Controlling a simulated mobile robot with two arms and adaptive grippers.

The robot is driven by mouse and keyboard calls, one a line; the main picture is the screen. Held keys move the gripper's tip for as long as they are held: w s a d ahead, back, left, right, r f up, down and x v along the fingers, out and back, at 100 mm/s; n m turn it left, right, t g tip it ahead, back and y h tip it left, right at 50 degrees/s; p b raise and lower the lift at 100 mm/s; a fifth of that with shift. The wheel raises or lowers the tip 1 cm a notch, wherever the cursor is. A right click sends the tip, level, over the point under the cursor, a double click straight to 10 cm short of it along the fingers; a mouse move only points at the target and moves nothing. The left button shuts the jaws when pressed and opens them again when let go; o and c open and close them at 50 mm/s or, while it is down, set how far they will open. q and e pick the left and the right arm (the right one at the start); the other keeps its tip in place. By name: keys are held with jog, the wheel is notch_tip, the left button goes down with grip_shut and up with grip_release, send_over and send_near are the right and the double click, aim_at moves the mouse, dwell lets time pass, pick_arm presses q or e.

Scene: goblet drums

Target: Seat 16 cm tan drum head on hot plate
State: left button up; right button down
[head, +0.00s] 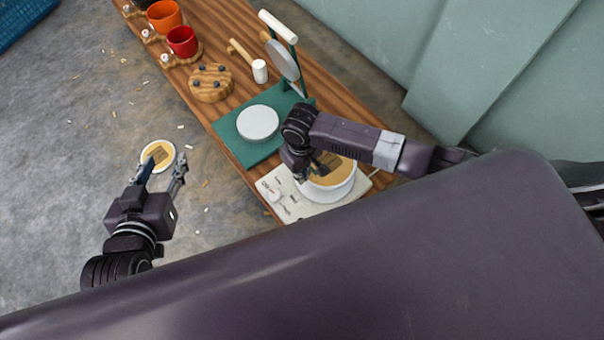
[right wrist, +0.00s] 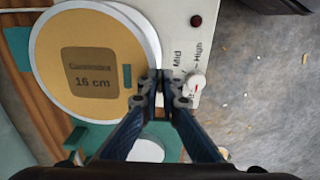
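The tan drum head (head: 336,170) is a round disc with a brown label reading "16 cm"; it also shows in the right wrist view (right wrist: 93,47). It is over the round white plate (head: 334,195) of the hot plate (head: 284,205), a little offset from it in the right wrist view (right wrist: 143,22). I cannot tell whether they touch. My right gripper (right wrist: 162,84) has its fingertips close together at the disc's rim and appears shut on it.
A green base (head: 232,139) with a pale round plate (head: 258,123) stands beside the hot plate. Beyond are a mallet (head: 259,71), a wooden round with dark knobs (head: 210,82), and red (head: 182,41) and orange (head: 163,16) cups. Pale scraps litter the floor. A wall borders the right.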

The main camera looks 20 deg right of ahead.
jog(key=shift+f+b, duration=0.6)
jog(key=shift+b, duration=0.05)
pick_arm(q)
jog(key=w+d+r+t+h+b, duration=0.1)
jog(key=w+r+t, duration=0.1)
jog(key=r+t, duration=0.35)
jog(key=w+d+r+t+h, duration=0.1)
jog(key=w+d+r+t, duration=0.1)
jog(key=r, duration=0.6)
pick_arm(e)
jog(key=shift+f, duration=0.55)
jog(key=shift+f+b, duration=0.7)
jog(key=shift+b, duration=0.35)
notch_tip(320, 180, down, 3)
jog(key=shift+r+b, duration=0.15)
jog(key=shift+b, duration=0.25)
pick_arm(q)
jog(key=s+r+t+h, duration=0.3)
jog(key=s+r+t, duration=0.4)
jog(key=r, duration=0.6)
jog(key=shift+s+a+m, duration=0.3)
jog(key=shift+s, duration=0.15)
pick_arm(e)
jog(key=shift+f, duration=0.6)
